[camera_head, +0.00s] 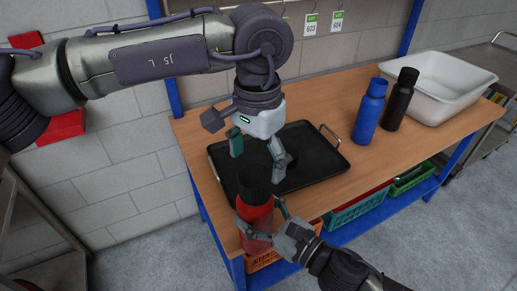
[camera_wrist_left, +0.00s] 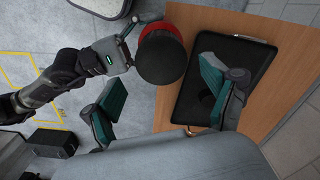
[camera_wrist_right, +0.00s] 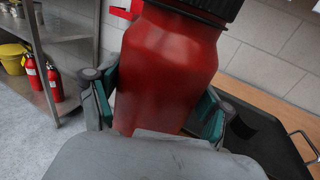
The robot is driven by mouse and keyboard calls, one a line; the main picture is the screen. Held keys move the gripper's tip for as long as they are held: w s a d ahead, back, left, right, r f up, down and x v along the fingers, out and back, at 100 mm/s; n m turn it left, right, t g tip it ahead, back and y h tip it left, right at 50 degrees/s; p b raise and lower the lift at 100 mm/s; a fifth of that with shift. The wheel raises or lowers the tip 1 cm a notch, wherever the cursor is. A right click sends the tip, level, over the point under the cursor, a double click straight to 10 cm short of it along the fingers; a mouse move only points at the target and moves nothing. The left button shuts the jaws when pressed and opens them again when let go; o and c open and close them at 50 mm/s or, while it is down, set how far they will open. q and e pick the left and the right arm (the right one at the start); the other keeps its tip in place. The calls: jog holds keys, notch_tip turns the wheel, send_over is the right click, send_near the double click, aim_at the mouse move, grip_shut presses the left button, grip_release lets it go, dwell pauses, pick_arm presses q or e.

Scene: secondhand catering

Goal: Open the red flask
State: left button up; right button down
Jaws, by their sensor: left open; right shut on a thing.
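My left gripper (camera_head: 262,150) is open and empty, above and behind the flask. In the left wrist view the cap (camera_wrist_left: 161,58) lies beyond the open fingers (camera_wrist_left: 165,100), apart from them. The flask's base is partly hidden by my right gripper.
A black tray (camera_head: 315,150) with handles lies behind the flask on the wooden table (camera_head: 350,95). A blue flask (camera_head: 369,112), a black flask (camera_head: 400,98) and a white tub (camera_head: 440,85) stand to the right. Green crates (camera_head: 412,178) sit on the lower shelf.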

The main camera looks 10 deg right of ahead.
aim_at(257, 176)
pick_arm(q)
notch_tip(257, 176, down, 6)
dwell(0.4)
